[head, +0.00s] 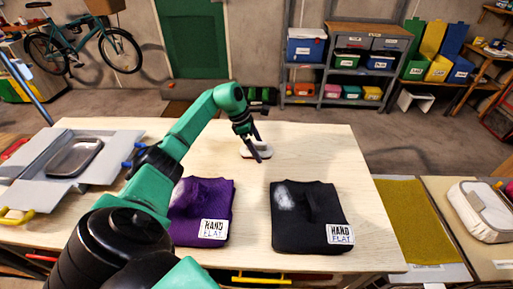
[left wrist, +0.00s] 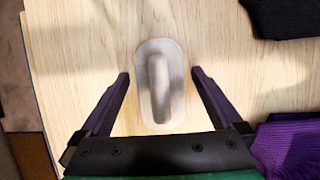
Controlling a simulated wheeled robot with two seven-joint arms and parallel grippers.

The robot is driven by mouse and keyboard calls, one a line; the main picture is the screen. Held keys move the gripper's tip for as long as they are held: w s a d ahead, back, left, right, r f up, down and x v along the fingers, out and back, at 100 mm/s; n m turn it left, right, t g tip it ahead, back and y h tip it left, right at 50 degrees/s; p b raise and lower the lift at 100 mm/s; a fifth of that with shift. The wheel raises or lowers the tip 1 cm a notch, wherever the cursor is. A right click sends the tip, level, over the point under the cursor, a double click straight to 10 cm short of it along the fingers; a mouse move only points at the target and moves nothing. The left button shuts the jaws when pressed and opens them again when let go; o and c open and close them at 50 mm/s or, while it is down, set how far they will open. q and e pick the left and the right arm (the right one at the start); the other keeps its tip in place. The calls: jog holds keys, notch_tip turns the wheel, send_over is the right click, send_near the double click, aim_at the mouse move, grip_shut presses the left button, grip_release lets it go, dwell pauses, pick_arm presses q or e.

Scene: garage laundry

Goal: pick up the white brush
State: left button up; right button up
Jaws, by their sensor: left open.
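The white brush (left wrist: 146,111) lies flat on the wooden table, with a raised handle along its middle. In the left wrist view it sits between the spread fingers, touching neither as far as I can see. In the head view the brush (head: 247,153) is partly hidden behind my left gripper (head: 256,146). My left gripper, which also shows in the left wrist view (left wrist: 159,77), is open and empty above the brush. My right gripper is not in view.
A folded purple garment (head: 188,228) and a folded black garment (head: 292,232), each with a label, lie on the table's (head: 345,150) near side. A grey folding board (head: 100,160) is at the left. Bare wood surrounds the brush.

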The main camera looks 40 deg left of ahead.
aim_at(257, 142)
pick_arm(q)
jog(key=c, duration=1.4)
jog(key=shift+r, duration=0.1)
notch_tip(257, 142, up, 20)
jog(key=shift+f, duration=0.1)
